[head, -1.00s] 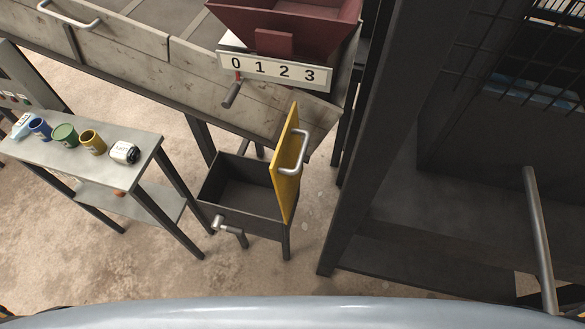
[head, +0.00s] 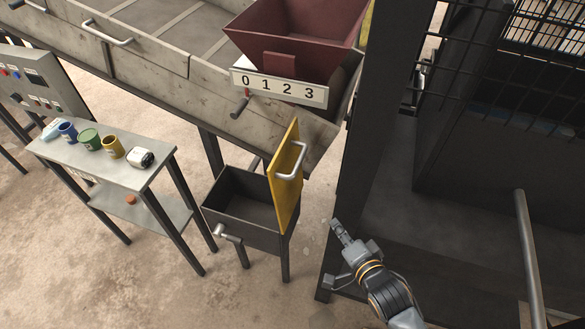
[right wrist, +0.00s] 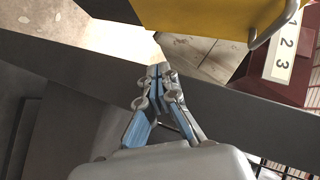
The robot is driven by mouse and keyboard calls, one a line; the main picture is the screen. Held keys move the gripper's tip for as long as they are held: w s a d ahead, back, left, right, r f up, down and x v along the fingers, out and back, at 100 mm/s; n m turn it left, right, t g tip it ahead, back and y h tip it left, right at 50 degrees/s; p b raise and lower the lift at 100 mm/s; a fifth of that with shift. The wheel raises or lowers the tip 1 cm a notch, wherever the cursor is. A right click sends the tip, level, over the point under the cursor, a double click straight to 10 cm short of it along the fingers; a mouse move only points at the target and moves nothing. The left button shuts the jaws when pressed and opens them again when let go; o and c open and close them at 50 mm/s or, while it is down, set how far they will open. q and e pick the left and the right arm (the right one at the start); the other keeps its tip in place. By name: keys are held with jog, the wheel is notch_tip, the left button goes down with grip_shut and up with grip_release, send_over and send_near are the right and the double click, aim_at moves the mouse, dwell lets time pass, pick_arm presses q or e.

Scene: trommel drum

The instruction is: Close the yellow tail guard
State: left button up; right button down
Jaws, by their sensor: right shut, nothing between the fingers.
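The yellow tail guard (head: 287,183) stands upright, swung open at the right side of a dark open bin (head: 247,209). A grey bar handle (head: 291,160) is on its right face. In the right wrist view the guard (right wrist: 195,14) shows at the top with its handle (right wrist: 275,24). My right gripper (head: 336,224) is to the right of the guard and lower in the head view, apart from it. In the right wrist view its fingertips (right wrist: 159,70) are together with nothing between them. My left gripper is not in view.
A dark post (head: 378,110) and frame stand right of the bin, close to my right gripper. A grey table (head: 90,160) with several cups stands left. A red hopper (head: 290,35) with a 0–3 scale (head: 280,88) is above.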

jog(key=a+r+m+t+y, duration=0.2)
jog(key=a+r+m+y, duration=0.15)
jog(key=r, duration=1.25)
jog(key=p, duration=0.2)
send_near(282, 148)
jog(key=w, duration=0.4)
jog(key=shift+w+a+f+n+h+p, duration=0.2)
jog(key=shift+w+a+h+p, duration=0.1)
jog(key=shift+a, duration=0.45)
jog(key=shift+w+a+f+n+h+p, duration=0.15)
jog(key=shift+w+a+p, duration=0.1)
jog(key=shift+a, duration=0.5)
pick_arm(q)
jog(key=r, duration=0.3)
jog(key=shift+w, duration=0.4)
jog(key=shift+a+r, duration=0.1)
pick_arm(e)
jog(key=shift+w, duration=0.1)
